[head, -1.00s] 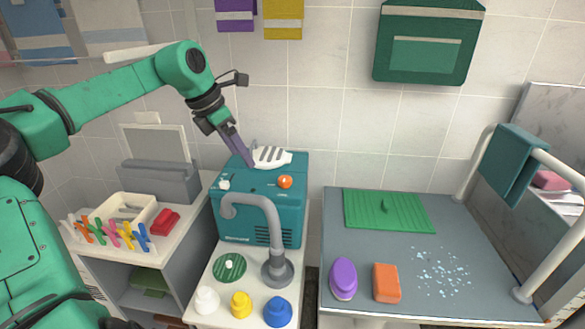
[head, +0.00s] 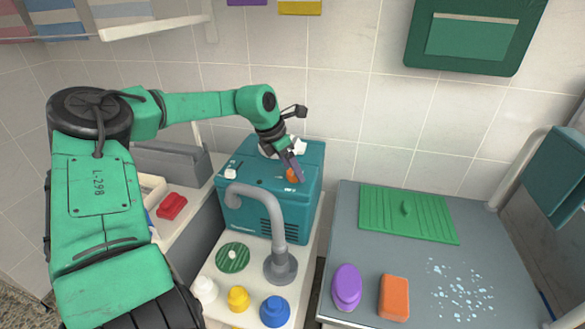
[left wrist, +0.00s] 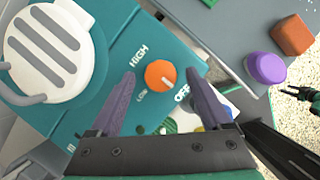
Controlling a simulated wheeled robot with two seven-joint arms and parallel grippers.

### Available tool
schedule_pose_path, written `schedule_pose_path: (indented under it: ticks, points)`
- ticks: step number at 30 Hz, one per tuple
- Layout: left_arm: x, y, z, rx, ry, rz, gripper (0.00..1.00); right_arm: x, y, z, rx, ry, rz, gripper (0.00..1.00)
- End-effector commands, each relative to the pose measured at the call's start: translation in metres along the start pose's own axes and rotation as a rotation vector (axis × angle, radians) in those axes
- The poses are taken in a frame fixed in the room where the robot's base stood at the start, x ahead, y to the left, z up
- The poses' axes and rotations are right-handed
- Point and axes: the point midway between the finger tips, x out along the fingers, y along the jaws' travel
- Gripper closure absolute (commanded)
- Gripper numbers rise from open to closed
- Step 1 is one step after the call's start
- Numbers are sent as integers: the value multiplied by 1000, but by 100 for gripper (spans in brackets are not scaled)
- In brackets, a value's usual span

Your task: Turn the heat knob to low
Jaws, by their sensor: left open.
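The orange heat knob (head: 292,175) sits on top of the teal dryer box (head: 245,205). In the left wrist view the knob (left wrist: 158,71) has a white pointer mark towards the OFF label; HIGH and LOW are printed on its other side. My left gripper (head: 297,179) is over the knob, pointing down. In the left wrist view its two open fingers (left wrist: 160,84) stand on either side of the knob with gaps; I cannot tell how high they are above it. A small black and green part at that view's right edge looks like my right gripper (left wrist: 303,93).
A white slotted nozzle (left wrist: 48,48) lies on the dryer beside the knob. A grey curved tap (head: 277,228) stands in front. White, yellow and blue bottles (head: 275,311) stand nearer. A grey table to the right holds a purple bottle (head: 346,287) and an orange block (head: 393,297).

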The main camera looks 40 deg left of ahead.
Motion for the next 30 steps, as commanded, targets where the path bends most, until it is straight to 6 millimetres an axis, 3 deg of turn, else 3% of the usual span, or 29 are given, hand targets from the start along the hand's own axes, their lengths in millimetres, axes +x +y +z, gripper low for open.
schedule_pose_path:
  ticks: [10,15,16,17,30]
  points:
    - [9,0,0,1,-1,1,18,0,1,-1,0,2,1,50]
    - [8,0,0,1,0,1,84,0,1,1,0,-1,1,50]
    - [8,0,0,1,0,1,95,0,1,1,0,-2,1,50]
    - [8,0,0,1,0,1,100,0,1,2,0,-2,1,50]
    - [10,1,-1,75,-1,-32,100,6,1,4,-1,-5,1,50]
